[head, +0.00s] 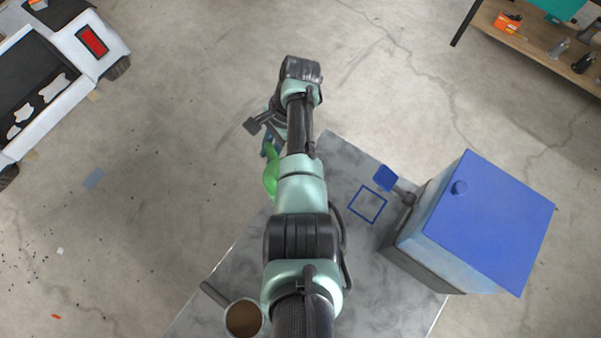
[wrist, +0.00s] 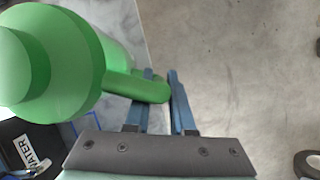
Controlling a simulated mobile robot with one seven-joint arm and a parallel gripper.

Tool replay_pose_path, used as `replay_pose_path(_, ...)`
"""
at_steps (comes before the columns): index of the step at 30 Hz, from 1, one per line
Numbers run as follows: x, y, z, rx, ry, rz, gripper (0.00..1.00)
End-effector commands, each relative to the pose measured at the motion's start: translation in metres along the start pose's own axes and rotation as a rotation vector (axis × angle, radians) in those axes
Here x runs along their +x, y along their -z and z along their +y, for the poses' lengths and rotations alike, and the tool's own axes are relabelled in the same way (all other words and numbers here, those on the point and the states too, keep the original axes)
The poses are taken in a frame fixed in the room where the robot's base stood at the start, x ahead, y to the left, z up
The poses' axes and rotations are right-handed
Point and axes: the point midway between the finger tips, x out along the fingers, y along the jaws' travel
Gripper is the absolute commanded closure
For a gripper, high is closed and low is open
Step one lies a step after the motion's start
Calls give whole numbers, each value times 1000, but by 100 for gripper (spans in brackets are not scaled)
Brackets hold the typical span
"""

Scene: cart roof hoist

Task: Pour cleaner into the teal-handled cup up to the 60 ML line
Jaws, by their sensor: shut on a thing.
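My gripper (wrist: 160,78) has its blue fingers around the handle of a green container (wrist: 65,60); the handle passes between them in the wrist view. The container's round end faces the wrist camera, and its contents are not visible. In the head view the green container (head: 270,178) shows beside my arm, partly hidden by it, near the grey table's left edge. My gripper's blue fingers (head: 267,147) show just above it there. I cannot make out a teal-handled cup or a 60 ML line in either view.
A brown-filled round vessel (head: 243,318) with a dark handle stands at the grey table's (head: 345,160) front. A blue-lidded box (head: 490,220) stands right, near a blue square outline (head: 367,204). A white vehicle (head: 60,60) stands left.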

Motion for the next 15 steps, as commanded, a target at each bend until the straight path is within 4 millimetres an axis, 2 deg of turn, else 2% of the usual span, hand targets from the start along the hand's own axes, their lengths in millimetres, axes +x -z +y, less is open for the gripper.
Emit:
replay_pose_path(8, -6, -3, -1, -2, 4, 0, 100)
replay_pose_path(15, -27, -11, 0, -3, 5, 0, 100)
